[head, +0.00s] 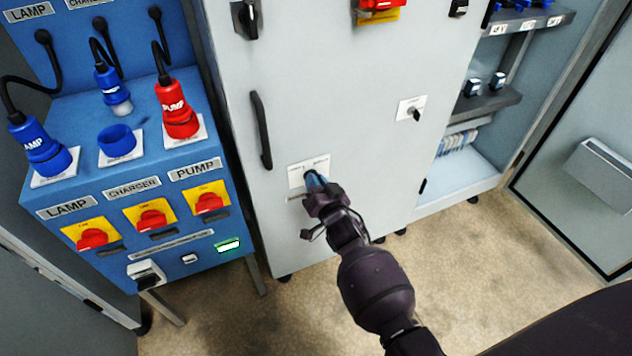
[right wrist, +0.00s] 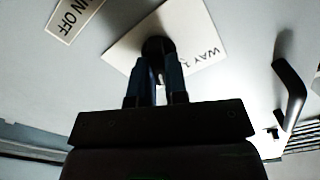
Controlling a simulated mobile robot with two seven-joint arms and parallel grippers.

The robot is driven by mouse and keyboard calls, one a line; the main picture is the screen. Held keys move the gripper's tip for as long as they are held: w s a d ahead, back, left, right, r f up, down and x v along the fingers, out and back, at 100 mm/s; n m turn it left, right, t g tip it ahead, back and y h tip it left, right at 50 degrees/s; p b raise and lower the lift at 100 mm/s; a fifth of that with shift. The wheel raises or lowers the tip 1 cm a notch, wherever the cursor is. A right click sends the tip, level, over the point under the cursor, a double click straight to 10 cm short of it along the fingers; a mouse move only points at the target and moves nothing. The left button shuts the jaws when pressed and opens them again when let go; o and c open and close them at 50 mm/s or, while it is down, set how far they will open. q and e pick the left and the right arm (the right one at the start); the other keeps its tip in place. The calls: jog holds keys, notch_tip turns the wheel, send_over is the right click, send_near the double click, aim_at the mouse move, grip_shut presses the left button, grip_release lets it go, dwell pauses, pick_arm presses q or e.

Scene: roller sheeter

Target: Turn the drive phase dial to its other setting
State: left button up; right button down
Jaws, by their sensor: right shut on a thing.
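The dial is a dark knob (right wrist: 157,47) on a white label plate, seen in the right wrist view; part of the plate's lettering reads "WAY". In the head view the plate (head: 297,175) is on the lower front of the grey cabinet, and the knob is mostly hidden by my gripper. My right gripper (head: 314,180) reaches the plate from below right. In the right wrist view its two fingers (right wrist: 157,75) are closed around the knob. The knob's exact pointing direction is hidden. My left gripper is not in view.
The grey cabinet (head: 340,95) has a black handle (head: 261,130) left of the plate and a small key switch (head: 411,109) to the right. A blue panel (head: 150,235) with plugs and red switches stands left. Open shelves (head: 488,104) are at right. Floor is clear in front.

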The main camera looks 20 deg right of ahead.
jog(key=shift+a+n, duration=0.2)
jog(key=shift+n, duration=5.4)
jog(key=c, duration=1.1)
grip_release()
jog(key=shift+c, duration=0.2)
jog(key=shift+s, duration=0.1)
